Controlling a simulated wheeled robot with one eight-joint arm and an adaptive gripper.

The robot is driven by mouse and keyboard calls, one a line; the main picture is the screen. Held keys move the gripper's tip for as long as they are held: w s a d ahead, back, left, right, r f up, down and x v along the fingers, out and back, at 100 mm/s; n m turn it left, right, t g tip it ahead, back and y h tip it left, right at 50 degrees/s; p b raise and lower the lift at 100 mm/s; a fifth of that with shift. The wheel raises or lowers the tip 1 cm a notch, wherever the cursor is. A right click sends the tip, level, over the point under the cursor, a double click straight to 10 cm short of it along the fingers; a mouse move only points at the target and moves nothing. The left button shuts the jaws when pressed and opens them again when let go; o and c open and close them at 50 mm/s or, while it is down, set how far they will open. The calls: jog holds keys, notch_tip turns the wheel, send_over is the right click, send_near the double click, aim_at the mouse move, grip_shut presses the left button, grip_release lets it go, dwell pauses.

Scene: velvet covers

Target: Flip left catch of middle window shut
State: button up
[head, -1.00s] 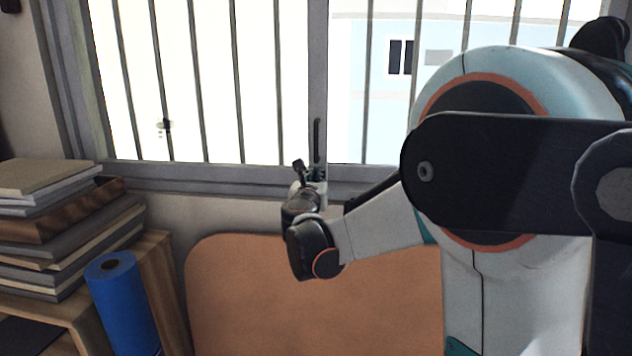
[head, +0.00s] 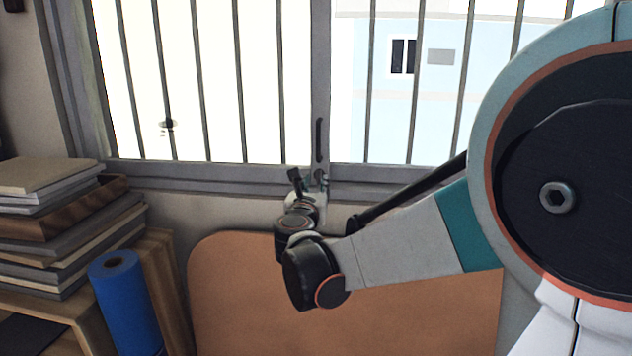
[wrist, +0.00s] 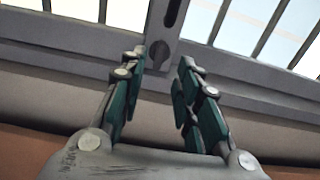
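A grey window post (head: 320,85) stands between two barred panes. A dark upright slot or pull (head: 319,140) is on its lower part, with a small rounded piece (head: 318,174) below it. In the wrist view a grey fitting with a dark slot (wrist: 172,14) and a round dark hole (wrist: 158,52) reaches down over the sill frame; I cannot tell for sure which piece is the left catch. My gripper (head: 308,183) is at the foot of the post. In the wrist view my gripper (wrist: 160,85) is open, its green-padded fingers either side of the fitting's lower end, with nothing held.
The lower window frame (head: 220,180) runs across behind my gripper. An orange panel (head: 240,290) stands below it. A stack of books (head: 60,225) and a blue roll (head: 125,300) are at the left. Thin vertical bars cross the panes.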

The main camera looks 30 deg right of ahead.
jog(key=shift+v, duration=2.6)
jog(key=s+a+f+n+t+y+b, duration=0.2)
jog(key=a+n+y+b, duration=0.25)
jog(key=n, duration=0.35)
jog(key=s+a+f+n+t+y+b, duration=0.1)
jog(key=a+f+n+t+y+b, duration=0.1)
jog(key=a+n+y+b, duration=0.5)
jog(key=s+a+f+n+g+y+b, duration=0.1)
jog(key=s+a+f+n+g+b, duration=0.15)
jog(key=f+n, duration=0.4)
jog(key=s+a+f+n+g+y+b, duration=0.1)
jog(key=s+a+f+n+b, duration=0.15)
jog(key=s+f+n, duration=0.4)
jog(key=s+d+f+n+g+h+b, duration=0.1)
jog(key=s+d+f+n+g+b, duration=0.1)
jog(key=s+f+n+g+b, duration=0.2)
jog(key=s+d+f+n+g+h+b, duration=0.2)
jog(key=s+f+n, duration=0.8)
jog(key=f, duration=0.8)
jog(key=shift+s+d+f+n+g+b, duration=0.4)
jog(key=shift+s+g+b, duration=0.3)
jog(key=shift+g+b, duration=0.4)
